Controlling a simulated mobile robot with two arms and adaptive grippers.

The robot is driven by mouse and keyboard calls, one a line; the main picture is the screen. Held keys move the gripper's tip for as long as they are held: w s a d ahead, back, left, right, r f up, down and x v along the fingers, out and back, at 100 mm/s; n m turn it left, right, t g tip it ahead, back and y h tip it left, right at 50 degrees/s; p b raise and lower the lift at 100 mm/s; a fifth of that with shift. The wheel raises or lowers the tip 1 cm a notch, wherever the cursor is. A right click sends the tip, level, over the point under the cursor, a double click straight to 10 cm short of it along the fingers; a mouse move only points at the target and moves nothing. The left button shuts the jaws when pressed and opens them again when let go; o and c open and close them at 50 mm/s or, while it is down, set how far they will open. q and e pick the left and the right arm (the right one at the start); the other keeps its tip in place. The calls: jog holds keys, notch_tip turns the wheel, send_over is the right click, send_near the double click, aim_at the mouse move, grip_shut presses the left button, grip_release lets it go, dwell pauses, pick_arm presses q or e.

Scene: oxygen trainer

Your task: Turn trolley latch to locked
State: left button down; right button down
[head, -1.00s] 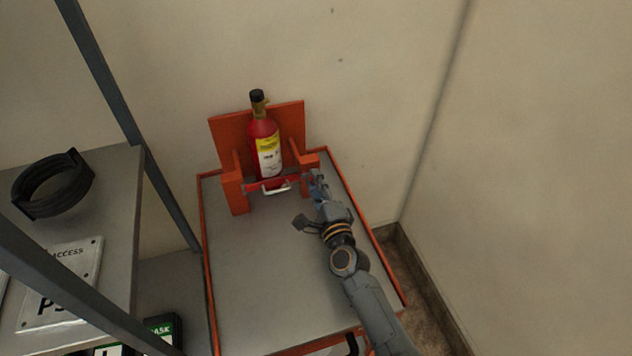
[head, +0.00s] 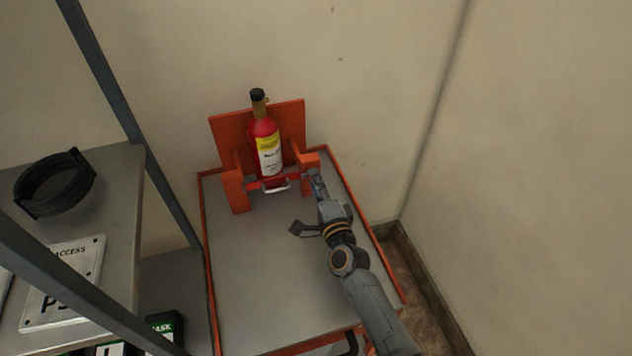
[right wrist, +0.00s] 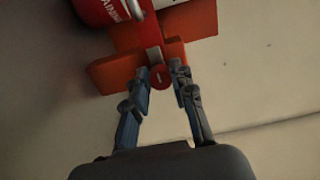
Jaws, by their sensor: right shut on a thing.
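A red cylinder (head: 265,150) with a yellow and white label and a black cap stands upright in an orange cradle (head: 226,128) on the trolley (head: 250,262). A red bar (head: 255,184) with a pale metal handle (head: 275,189) crosses in front of it. The trolley latch, a round red knob (right wrist: 160,77), shows at the bar's end in the right wrist view. My right gripper (head: 314,176) is at the cradle's right side, shut on this knob, with one finger on each side of it in the right wrist view (right wrist: 162,80). My fingers hide the latch in the head view.
A grey shelf (head: 115,190) with dark posts stands at the left, holding a black coiled ring (head: 55,183) and a white sign (head: 66,280). Walls stand behind and to the right. The trolley's grey top is clear in front of the cradle.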

jog(key=c, duration=1.1)
grip_release()
jog(key=shift+s, duration=0.1)
jog(key=v, duration=1.2)
